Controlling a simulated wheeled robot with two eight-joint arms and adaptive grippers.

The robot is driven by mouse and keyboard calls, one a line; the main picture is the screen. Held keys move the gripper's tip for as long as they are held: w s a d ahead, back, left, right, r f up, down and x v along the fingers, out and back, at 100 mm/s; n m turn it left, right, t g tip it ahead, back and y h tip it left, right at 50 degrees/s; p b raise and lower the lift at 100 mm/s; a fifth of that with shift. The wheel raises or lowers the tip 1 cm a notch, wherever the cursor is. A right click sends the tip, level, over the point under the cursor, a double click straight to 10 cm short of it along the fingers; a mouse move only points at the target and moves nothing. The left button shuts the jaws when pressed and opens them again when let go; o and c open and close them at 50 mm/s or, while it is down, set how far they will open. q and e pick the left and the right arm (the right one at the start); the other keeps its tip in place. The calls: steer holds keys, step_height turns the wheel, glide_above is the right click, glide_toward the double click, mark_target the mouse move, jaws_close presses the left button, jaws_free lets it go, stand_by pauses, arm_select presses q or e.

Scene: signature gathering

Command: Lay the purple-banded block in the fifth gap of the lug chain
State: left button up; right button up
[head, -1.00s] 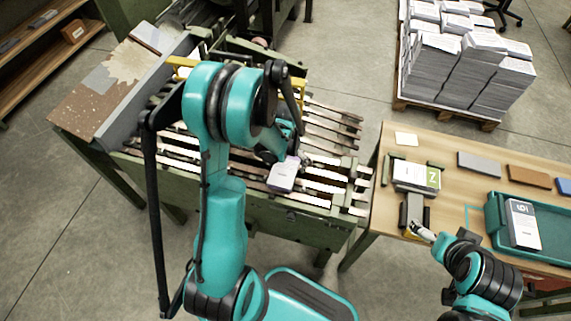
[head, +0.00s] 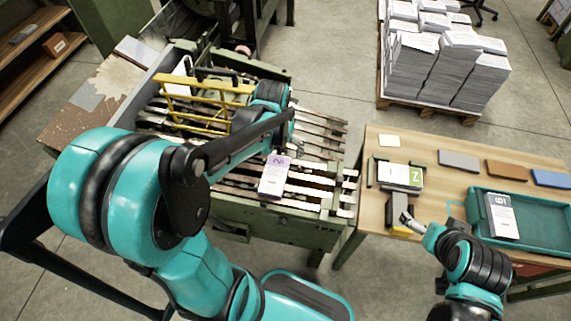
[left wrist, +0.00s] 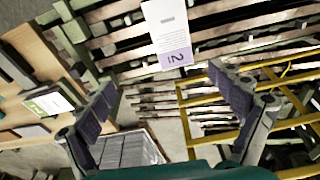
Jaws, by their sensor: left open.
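The purple-banded block (head: 273,178), white with a purple end band, lies among the metal bars of the lug chain (head: 318,143), near the machine's front edge. I cannot tell which gap it is in. It also shows at the top of the left wrist view (left wrist: 166,30), beyond my fingertips and apart from them. My left gripper (left wrist: 160,85) is open and empty. In the head view its fingers are hidden, with its wrist (head: 271,94) over the chain. My right gripper (head: 408,221) is beside a grey block on the side table; its finger opening is unclear.
A yellow guard frame (head: 190,100) stands over the chain's left part. The wooden table (head: 375,180) at right holds a green-banded block (head: 400,175) in a fixture, grey, brown and blue slabs, and a teal tray (head: 545,236) with another block. Paper stacks (head: 440,60) stand behind.

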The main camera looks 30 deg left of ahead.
arm_select(q)
steer(key=s+d+r+m+t, duration=0.2)
steer(key=s+d+r+t, duration=0.3)
steer(key=s+d+r, duration=0.2)
steer(key=shift+s+d+r, duration=0.3)
steer(key=shift+s+r, duration=0.15)
steer(key=shift+s, duration=0.75)
